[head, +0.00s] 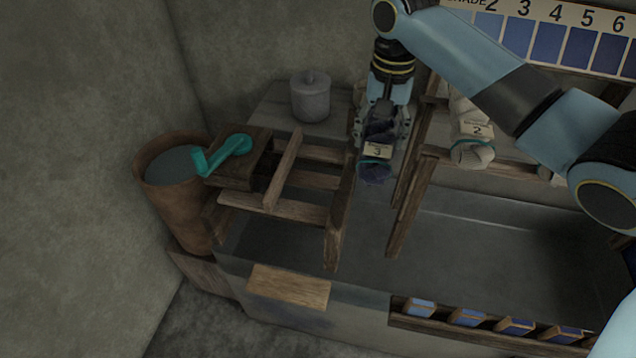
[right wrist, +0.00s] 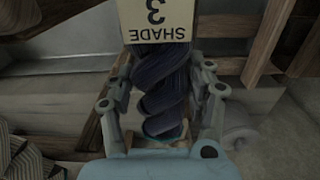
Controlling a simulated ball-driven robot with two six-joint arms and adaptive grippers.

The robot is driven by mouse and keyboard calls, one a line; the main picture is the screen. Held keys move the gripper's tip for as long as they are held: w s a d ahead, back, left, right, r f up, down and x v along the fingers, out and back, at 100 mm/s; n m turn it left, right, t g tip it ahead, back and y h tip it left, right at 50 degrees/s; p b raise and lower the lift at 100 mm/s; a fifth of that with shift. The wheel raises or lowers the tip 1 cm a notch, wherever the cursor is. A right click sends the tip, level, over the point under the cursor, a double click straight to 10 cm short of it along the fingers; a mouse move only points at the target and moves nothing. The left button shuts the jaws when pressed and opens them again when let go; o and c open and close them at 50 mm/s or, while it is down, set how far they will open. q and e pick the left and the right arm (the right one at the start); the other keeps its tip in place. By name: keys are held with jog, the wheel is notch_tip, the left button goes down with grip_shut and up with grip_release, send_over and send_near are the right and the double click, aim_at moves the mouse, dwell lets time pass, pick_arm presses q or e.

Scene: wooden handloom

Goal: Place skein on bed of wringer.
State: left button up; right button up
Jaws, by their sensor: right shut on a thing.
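A dark blue twisted skein (head: 375,174) with a tag reading 3 hangs from my right gripper (head: 382,122). My right gripper is shut on it and holds it above the grey vat, right of the wooden frame. The right wrist view shows the skein (right wrist: 160,85) between the fingers of my right gripper (right wrist: 160,105), its tag reading SHADE 3. The wringer (head: 240,160) stands at the left, a dark wooden block with a teal crank handle (head: 226,153). A slatted wooden bed (head: 305,180) extends right from it. The skein is apart from the bed. My left gripper is not in view.
A brown bucket (head: 178,185) stands left of the wringer. A lidded grey jar (head: 311,96) stands behind the bed. Blue-topped blocks (head: 468,317) line the vat's front edge.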

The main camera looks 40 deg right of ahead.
jog(key=shift+w+a+f, duration=0.1)
jog(key=shift+w+f, duration=0.05)
jog(key=shift+f, duration=0.4)
jog(key=b, duration=0.2)
send_over(317, 180)
notch_tip(317, 180, down, 6)
jog(key=shift+f, duration=0.4)
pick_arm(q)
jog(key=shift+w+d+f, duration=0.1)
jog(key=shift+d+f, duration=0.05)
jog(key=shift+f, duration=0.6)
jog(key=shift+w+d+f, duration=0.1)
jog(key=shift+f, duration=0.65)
pick_arm(e)
jog(key=shift+f, duration=1.9)
jog(key=shift+f, duration=0.15)
jog(key=o, duration=1.2)
jog(key=shift+o, duration=0.2)
